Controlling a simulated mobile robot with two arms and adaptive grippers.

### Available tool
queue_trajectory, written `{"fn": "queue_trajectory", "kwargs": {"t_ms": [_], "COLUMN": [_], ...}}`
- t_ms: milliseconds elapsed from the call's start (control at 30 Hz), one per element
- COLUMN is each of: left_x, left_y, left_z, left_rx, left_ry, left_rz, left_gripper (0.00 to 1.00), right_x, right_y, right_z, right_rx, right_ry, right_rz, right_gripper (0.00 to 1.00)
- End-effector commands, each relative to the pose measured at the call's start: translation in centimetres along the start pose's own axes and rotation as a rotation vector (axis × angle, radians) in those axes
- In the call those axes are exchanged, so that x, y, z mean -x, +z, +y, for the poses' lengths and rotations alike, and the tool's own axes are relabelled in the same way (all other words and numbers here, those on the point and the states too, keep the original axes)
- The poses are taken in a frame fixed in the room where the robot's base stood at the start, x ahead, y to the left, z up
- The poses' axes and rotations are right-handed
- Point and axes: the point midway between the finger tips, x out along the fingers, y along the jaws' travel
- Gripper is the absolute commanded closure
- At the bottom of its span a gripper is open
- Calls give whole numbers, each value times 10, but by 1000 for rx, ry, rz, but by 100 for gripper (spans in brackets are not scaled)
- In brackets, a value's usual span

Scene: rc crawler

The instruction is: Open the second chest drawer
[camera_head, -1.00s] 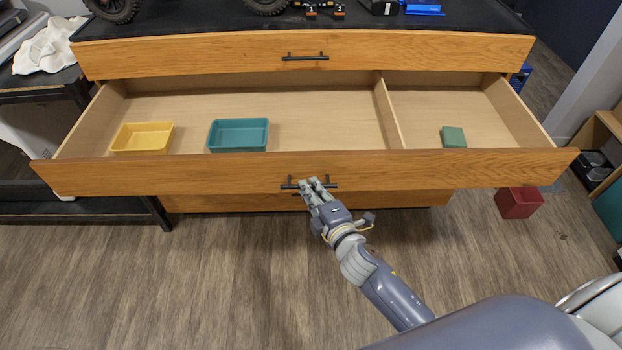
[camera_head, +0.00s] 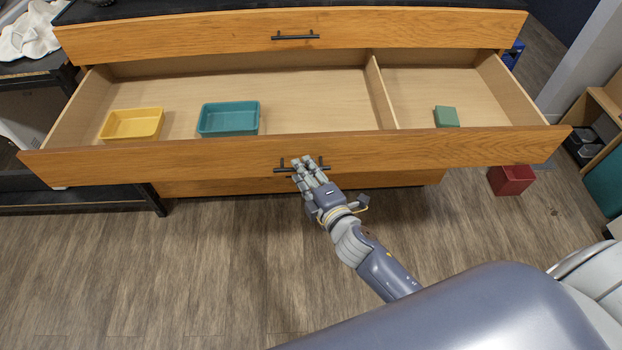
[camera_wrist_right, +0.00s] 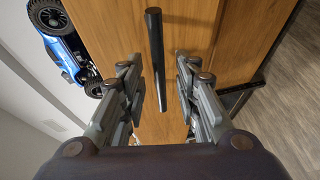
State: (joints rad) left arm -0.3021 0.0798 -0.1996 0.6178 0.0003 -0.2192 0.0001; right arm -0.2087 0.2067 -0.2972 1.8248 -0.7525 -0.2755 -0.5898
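The second drawer (camera_head: 150,162) of the wooden chest stands pulled far out, with its inside in plain view. Its dark bar handle (camera_head: 283,169) is at the middle of the front. My right gripper (camera_head: 310,162) is at this handle, its fingertips over the bar. In the right wrist view, a dark bar handle (camera_wrist_right: 154,50) runs between the two fingers of my right gripper (camera_wrist_right: 157,90). The fingers are spread, with a visible gap on each side of the bar. My left gripper is not in view.
The drawer holds a yellow tray (camera_head: 133,126), a teal tray (camera_head: 229,130) and, right of a divider, a green block (camera_head: 446,117). The top drawer (camera_head: 180,35) is shut. A red bin (camera_head: 511,180) stands on the floor at right. The floor (camera_head: 200,270) before the chest is clear.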

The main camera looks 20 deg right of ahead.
Motion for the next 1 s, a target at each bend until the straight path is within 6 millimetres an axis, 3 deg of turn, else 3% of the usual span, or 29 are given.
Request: {"fn": "queue_trajectory", "kwargs": {"t_ms": [167, 600, 800, 1000], "left_x": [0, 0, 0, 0], "left_y": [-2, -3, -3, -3], "left_z": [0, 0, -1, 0], "left_rx": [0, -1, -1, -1], "left_ry": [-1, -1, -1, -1], "left_rz": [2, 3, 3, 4], "left_gripper": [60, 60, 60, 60], "right_x": [19, 96, 114, 119], "right_y": [0, 1, 0, 0], "right_z": [-1, -1, -1, 0], "right_rx": [0, -1, 0, 1], "right_ry": [-2, -3, -2, -1], "right_rz": [0, -2, -2, -1], "right_gripper": [70, 70, 70, 70]}}
